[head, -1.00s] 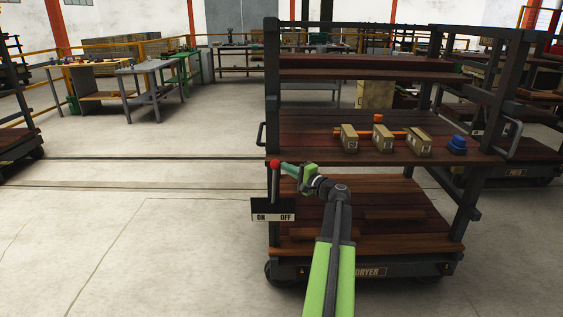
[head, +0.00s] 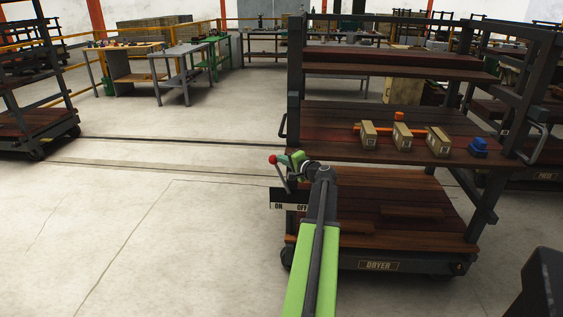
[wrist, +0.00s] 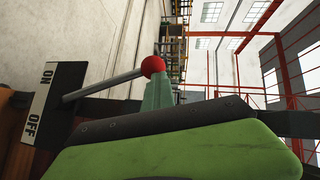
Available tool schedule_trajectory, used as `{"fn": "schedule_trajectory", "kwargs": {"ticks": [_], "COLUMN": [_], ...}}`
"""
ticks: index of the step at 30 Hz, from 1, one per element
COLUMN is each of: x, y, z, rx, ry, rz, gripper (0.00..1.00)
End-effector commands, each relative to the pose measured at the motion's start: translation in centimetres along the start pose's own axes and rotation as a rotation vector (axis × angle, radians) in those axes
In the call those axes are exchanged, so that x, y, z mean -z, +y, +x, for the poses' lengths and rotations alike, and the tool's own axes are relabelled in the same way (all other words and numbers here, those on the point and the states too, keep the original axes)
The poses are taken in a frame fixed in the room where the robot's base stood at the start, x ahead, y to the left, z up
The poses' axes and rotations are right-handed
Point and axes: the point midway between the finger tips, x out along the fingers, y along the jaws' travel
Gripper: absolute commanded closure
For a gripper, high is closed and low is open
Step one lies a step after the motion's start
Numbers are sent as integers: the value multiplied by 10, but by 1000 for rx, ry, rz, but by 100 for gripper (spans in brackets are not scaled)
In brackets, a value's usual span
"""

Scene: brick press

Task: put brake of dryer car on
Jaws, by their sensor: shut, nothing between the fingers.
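The dryer car (head: 378,265) is a dark rack with wooden shelves and a "DRYER" plate at its base. Its brake lever (head: 281,178) has a red ball knob (head: 272,159) and stands at the front left post, above a black-and-white ON/OFF sign (head: 288,207). The lever leans left, toward ON. My gripper (head: 292,161) is shut and empty, just right of the knob. In the wrist view the knob (wrist: 152,66) is at the fingertips (wrist: 158,92), touching or very close. The sign (wrist: 45,100) shows there sideways.
Several tan bricks (head: 402,136), an orange tool and a blue object (head: 478,147) lie on the car's middle shelf. Another rack (head: 40,125) stands at far left. Workbenches (head: 180,70) stand behind. The floor left of the car is clear.

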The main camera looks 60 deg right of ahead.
Motion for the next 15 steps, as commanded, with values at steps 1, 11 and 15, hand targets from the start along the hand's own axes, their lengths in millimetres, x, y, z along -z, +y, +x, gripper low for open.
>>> {"fn": "schedule_trajectory", "kwargs": {"ticks": [1,11,15], "x": [2,5,15], "y": [0,-1,-7], "z": [0,-2,-10], "rx": [-1,-1,0], "ry": [5,7,3], "rz": [0,-1,-1], "gripper": [100,100,100]}}
